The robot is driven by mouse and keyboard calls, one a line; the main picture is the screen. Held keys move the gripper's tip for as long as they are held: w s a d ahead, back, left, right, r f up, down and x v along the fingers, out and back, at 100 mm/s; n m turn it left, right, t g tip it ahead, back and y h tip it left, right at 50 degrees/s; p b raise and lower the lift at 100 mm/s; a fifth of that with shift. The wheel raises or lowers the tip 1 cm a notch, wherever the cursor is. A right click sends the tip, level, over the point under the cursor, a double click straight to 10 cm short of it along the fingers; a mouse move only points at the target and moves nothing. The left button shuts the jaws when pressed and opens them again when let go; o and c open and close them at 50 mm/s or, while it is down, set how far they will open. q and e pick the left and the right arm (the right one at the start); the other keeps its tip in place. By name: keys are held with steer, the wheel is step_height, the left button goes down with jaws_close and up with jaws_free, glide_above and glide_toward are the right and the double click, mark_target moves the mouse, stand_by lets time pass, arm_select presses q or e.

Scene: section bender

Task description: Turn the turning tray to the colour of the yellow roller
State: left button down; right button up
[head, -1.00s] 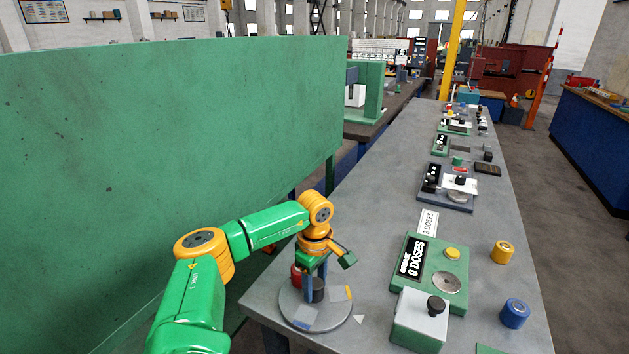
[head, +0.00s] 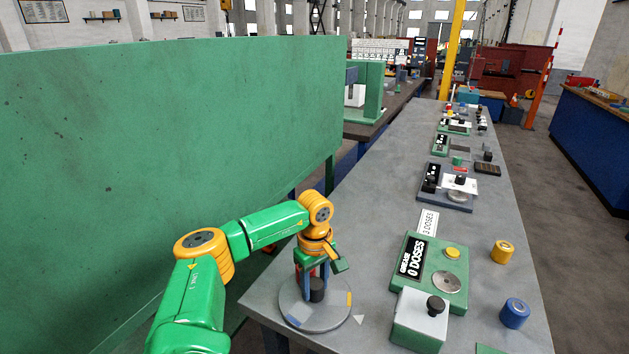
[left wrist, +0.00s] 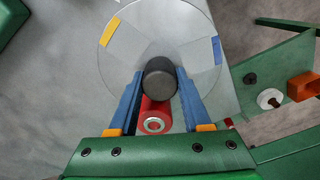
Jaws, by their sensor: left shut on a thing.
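The turning tray (head: 330,319) is a round grey disc at the near left of the bench. It has a yellow mark (head: 349,299) at its right rim and a blue mark (head: 294,321) at its front left. A dark knob (head: 317,290) stands at its middle. My left gripper (head: 316,292) is shut on the knob from above; its blue fingers flank it in the left wrist view (left wrist: 160,80). A red roller (left wrist: 155,116) shows there beside the knob, mostly hidden in the head view. The yellow roller (head: 502,251) stands at the bench's right. My right gripper is out of view.
A white triangle (head: 359,319) lies on the bench just right of the tray, a little nearer than the yellow mark. A green grease box (head: 434,267) and a blue roller (head: 515,313) stand farther right. A green panel (head: 160,170) rises at left.

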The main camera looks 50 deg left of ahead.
mark_target(315, 283)
arm_select(q)
steer(key=shift+f, duration=0.1)
steer(key=shift+c, duration=1.8)
jaws_free()
steer(key=shift+d, duration=0.1)
step_height(315, 283, up, 7)
steer(key=shift+r, duration=0.1)
